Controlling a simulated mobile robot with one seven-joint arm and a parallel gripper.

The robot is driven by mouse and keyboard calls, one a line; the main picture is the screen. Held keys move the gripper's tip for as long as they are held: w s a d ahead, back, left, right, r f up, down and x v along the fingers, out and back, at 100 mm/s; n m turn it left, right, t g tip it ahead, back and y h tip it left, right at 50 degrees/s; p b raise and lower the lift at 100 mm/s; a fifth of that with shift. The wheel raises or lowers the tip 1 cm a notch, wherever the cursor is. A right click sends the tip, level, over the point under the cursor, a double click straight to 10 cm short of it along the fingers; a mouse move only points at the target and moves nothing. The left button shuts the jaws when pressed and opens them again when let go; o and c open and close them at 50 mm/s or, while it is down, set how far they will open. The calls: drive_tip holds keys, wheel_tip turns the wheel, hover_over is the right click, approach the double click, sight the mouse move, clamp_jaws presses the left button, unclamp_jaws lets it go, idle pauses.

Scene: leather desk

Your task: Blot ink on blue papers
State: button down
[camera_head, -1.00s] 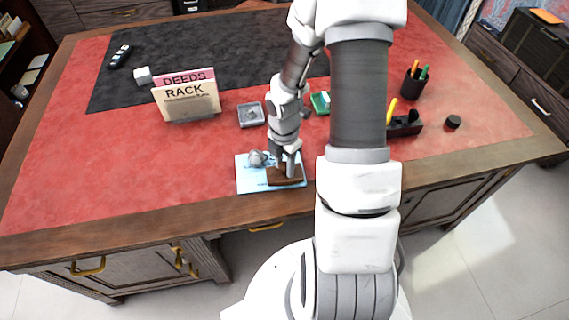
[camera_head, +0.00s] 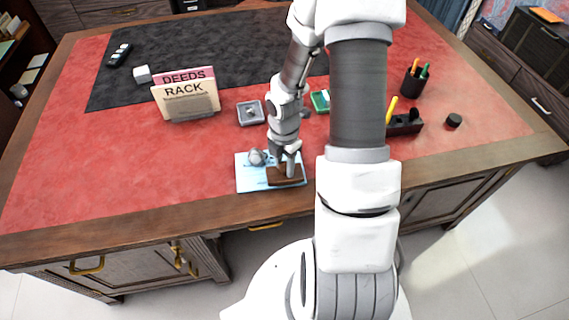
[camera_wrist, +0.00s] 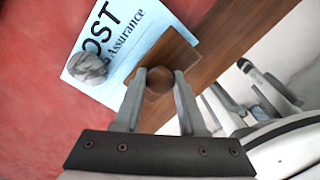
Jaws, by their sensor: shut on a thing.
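A light blue paper (camera_head: 247,184) lies near the front edge of the desk; in the wrist view (camera_wrist: 128,45) its print reads "OST" and "Assurance". A brown wooden blotter (camera_head: 282,178) rests on or just over its right part; I cannot tell whether its underside touches. My gripper (camera_wrist: 160,79) is shut on the blotter's round knob, with one finger on each side. In the head view my gripper (camera_head: 288,160) stands above the blotter. A grey marbled paperweight (camera_head: 257,157) sits on the paper, left of the blotter. No ink mark can be made out.
The deeds rack (camera_head: 188,97), a grey tray (camera_head: 250,113) and a green box (camera_head: 320,102) stand farther back. A dark pen holder (camera_head: 405,126), a pen cup (camera_head: 413,85) and a small black pot (camera_head: 453,121) are at right. The red leather (camera_head: 110,180) left of the paper is clear.

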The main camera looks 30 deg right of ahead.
drive_tip(key=shift+f, duration=0.35)
drive_tip(key=shift+d+r+p, duration=0.1)
drive_tip(key=shift+r+p, duration=0.05)
drive_tip(key=shift+p, duration=0.2)
drive_tip(key=shift+s+d+t+y+p, duration=0.1)
drive_tip(key=shift+d+t+y+p, duration=0.3)
drive_tip(key=shift+p, duration=0.95)
drive_tip(key=shift+s+d+y+p, duration=0.1)
drive_tip(key=shift+y+p, duration=0.5)
drive_tip(key=shift+p, duration=0.7)
drive_tip(key=shift+a+b, duration=0.1)
drive_tip(key=shift+b, duration=0.45)
drive_tip(key=shift+w+a+f+g+h+b, duration=0.15)
drive_tip(key=shift+h+b, duration=0.25)
drive_tip(key=shift+b, duration=0.45)
drive_tip(key=shift+w+a+f+g+h+b, duration=0.15)
drive_tip(key=shift+a+h+b, duration=0.2)
drive_tip(key=shift+b, duration=0.45)
drive_tip(key=shift+a+g+h+b, duration=0.45)
drive_tip(key=shift+h+b, duration=0.6)
drive_tip(key=shift+b, duration=1.2)
drive_tip(key=shift+a+r+b, duration=0.15)
drive_tip(key=shift+a+b, duration=0.05)
drive_tip(key=shift+b, duration=0.1)
drive_tip(key=shift+d+r+p, duration=0.1)
drive_tip(key=shift+d+p, duration=0.05)
drive_tip(key=shift+p, duration=0.4)
drive_tip(key=shift+s+d+t+y+p, duration=0.15)
drive_tip(key=shift+d+t+y+p, duration=0.4)
drive_tip(key=shift+p, duration=2.15)
